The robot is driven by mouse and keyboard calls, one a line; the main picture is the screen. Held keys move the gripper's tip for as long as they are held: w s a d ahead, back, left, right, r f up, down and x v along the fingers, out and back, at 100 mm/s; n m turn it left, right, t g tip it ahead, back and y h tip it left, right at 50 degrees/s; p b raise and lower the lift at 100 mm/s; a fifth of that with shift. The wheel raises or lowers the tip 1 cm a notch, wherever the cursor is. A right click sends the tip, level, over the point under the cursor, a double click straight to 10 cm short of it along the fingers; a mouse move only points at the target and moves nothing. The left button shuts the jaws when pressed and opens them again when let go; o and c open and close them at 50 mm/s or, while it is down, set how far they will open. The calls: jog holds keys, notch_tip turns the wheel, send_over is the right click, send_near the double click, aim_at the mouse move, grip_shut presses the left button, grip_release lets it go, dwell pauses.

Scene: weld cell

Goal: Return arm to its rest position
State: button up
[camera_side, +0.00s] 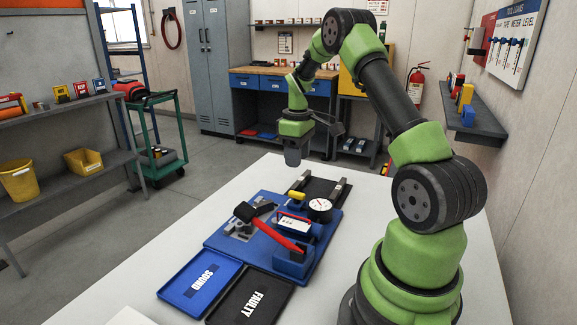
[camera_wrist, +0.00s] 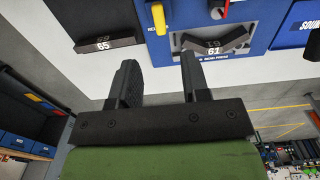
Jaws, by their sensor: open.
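My gripper (camera_side: 292,158) hangs above the far part of the white table, clear of the parts below. In the wrist view its two dark fingers (camera_wrist: 160,78) stand apart with nothing between them. In the wrist view, a dark angled piece marked 61 (camera_wrist: 212,47) sits on the blue board. A dark bar marked 65 (camera_wrist: 103,46) lies left of the board. In the side view my arm arches up from its green base at the right and reaches down towards the table.
The blue board (camera_side: 220,240) carries a red-handled hammer (camera_side: 270,230), a round gauge (camera_side: 319,208) and a white meter (camera_side: 293,224). A SOUND tray (camera_side: 181,300) and a FAULTY tray (camera_side: 233,314) lie nearer the camera. A green cart (camera_side: 143,147) stands left; the table's left side is clear.

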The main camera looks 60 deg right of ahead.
jog(key=s+a+r+m+t, duration=0.15)
jog(key=a+r+t, duration=0.25)
jog(key=a+r, duration=1.15)
jog(key=s+a+r+m+t+y, duration=0.1)
jog(key=s+a+m+t+y, duration=0.1)
jog(key=s+a, duration=1)
jog(key=shift+s+a+r+m+t, duration=0.25)
jog(key=shift+r+m+t, duration=0.1)
jog(key=shift+t, duration=0.25)
jog(key=shift+d, duration=0.1)
